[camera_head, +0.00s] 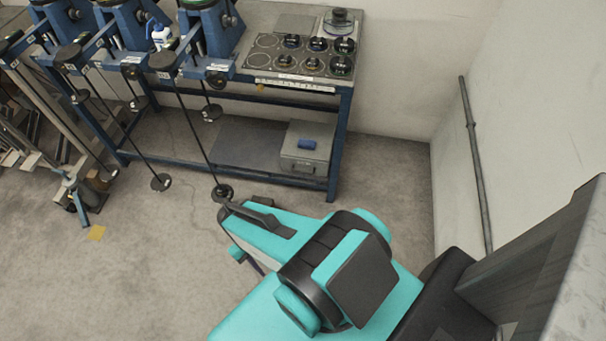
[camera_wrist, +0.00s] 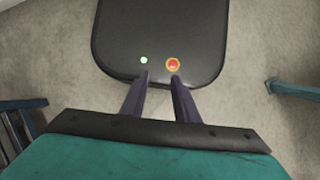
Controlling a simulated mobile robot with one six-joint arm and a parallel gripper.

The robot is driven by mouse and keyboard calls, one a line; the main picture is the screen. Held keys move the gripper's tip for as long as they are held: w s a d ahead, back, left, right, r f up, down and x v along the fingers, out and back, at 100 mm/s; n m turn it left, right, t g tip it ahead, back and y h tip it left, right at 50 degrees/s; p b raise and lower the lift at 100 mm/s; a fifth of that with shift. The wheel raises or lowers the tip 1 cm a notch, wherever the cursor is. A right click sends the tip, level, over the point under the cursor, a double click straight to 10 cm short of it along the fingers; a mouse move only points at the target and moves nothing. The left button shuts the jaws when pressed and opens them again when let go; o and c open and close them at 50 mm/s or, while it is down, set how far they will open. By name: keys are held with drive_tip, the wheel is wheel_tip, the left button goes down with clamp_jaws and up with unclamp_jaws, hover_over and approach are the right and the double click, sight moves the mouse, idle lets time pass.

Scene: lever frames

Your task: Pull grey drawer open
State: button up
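No part in view is plainly a grey drawer. A grey metal box (camera_head: 304,147) stands on the lower shelf of the blue-framed workbench in the head view, with small dark fittings on its front. Whether it is the drawer I cannot tell. My gripper shows in the wrist view (camera_wrist: 159,78), with its two dark fingers apart and nothing between them. It is well away from the bench. In the head view my turquoise arm hides most of the gripper.
A blue cylinder (camera_head: 306,144) lies on the grey box. The workbench (camera_head: 342,125) carries blue stands and a tray (camera_head: 262,62) with several round black parts. Long rods with black discs (camera_head: 222,191) hang in front of it. A pipe (camera_head: 477,160) runs along the right wall.

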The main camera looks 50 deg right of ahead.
drive_tip(key=w+d+f+m+t+y+b, duration=0.35)
drive_tip(key=w+f+m+y+b, duration=0.3)
drive_tip(key=w+f+b, duration=0.35)
drive_tip(key=w+d+f+m+t+y+b, duration=0.2)
drive_tip(key=w+d+f+t+b, duration=0.1)
drive_tip(key=d, duration=0.3)
drive_tip(key=w+d+f+m+t+y+b, duration=0.2)
drive_tip(key=w+d+f+t+b, duration=0.2)
drive_tip(key=d, duration=0.2)
drive_tip(key=w+d+f+m+t+h+b, duration=0.1)
drive_tip(key=d+m+t+b, duration=0.15)
drive_tip(key=d, duration=0.55)
drive_tip(key=w+d+f+m+t+h+b, duration=0.1)
drive_tip(key=d+f+t+b, duration=0.2)
drive_tip(key=d, duration=0.5)
drive_tip(key=s+d+m+t+h+b, duration=0.2)
drive_tip(key=s+d+t, duration=0.1)
drive_tip(key=d, duration=0.6)
drive_tip(key=s+d+m+t+h+b, duration=0.2)
drive_tip(key=s+d+t+h+b, duration=0.1)
drive_tip(key=d, duration=0.6)
drive_tip(key=shift+s+r+t, duration=0.3)
drive_tip(key=shift+s, duration=0.2)
drive_tip(key=shift+w+h, duration=0.15)
drive_tip(key=shift+h, duration=0.1)
